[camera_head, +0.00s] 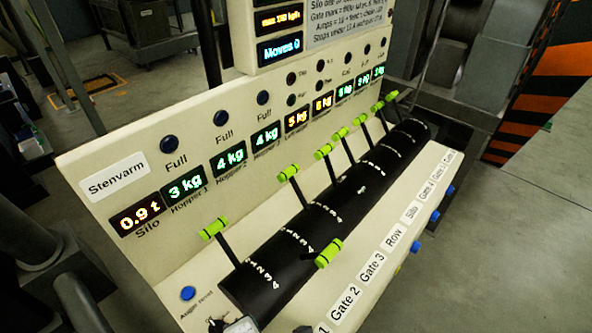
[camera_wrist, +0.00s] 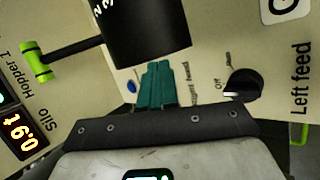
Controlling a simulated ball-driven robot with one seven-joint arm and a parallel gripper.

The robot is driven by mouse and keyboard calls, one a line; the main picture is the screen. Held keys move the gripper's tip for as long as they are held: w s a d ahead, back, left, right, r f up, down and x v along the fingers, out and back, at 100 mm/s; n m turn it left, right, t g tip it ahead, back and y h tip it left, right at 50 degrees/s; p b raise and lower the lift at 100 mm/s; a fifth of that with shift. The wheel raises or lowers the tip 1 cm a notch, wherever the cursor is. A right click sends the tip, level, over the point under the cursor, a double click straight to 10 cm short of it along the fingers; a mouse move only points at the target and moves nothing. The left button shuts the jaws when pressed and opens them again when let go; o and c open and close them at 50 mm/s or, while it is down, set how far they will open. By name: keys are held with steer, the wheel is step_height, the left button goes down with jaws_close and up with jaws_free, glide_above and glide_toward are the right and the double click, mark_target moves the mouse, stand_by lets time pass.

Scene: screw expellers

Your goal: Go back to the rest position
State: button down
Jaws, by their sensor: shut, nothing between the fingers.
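My gripper (camera_wrist: 160,68) shows in the wrist view as two teal fingers pressed together, with nothing between them. It is over the cream panel, beside the end of the black drum (camera_wrist: 145,30) and a blue button (camera_wrist: 132,87). A black Off knob (camera_wrist: 243,84) is to its right. In the head view, the control console (camera_head: 190,130) runs diagonally, with a row of green-handled levers (camera_head: 288,172) along the black drum (camera_head: 300,240).
A green-tipped lever (camera_wrist: 36,60) stands left of my gripper in the wrist view. In the head view, displays (camera_head: 135,217) line the console's back panel. Striped orange-black posts (camera_head: 530,100) stand at the right, with open grey floor (camera_head: 510,240) below them.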

steer(key=d+m, duration=0.4)
steer(key=d, duration=0.2)
steer(key=w+d+m+h, duration=0.1)
steer(key=d+m, duration=0.3)
steer(key=d, duration=0.2)
steer(key=d+f+m+g, duration=0.1)
steer(key=d+m, duration=0.2)
steer(key=d, duration=0.3)
steer(key=shift+w+d+m+h, duration=0.3)
steer(key=shift+w+m, duration=0.05)
steer(key=shift+m, duration=0.05)
steer(key=s+d+r+m+g, duration=0.1)
steer(key=s+d+m, duration=0.2)
steer(key=d+m, duration=0.45)
steer(key=s+d+m, duration=0.4)
steer(key=d+m, duration=0.2)
steer(key=d, duration=0.3)
steer(key=s+d+f+g+b, duration=0.1)
steer(key=s+f+g+b, duration=0.3)
steer(key=s+f, duration=0.6)
steer(key=shift+s+d+f+h+b, duration=0.3)
steer(key=shift+f+h+b, duration=0.1)
steer(key=shift+f+b, duration=0.4)
steer(key=shift+m, duration=0.25)
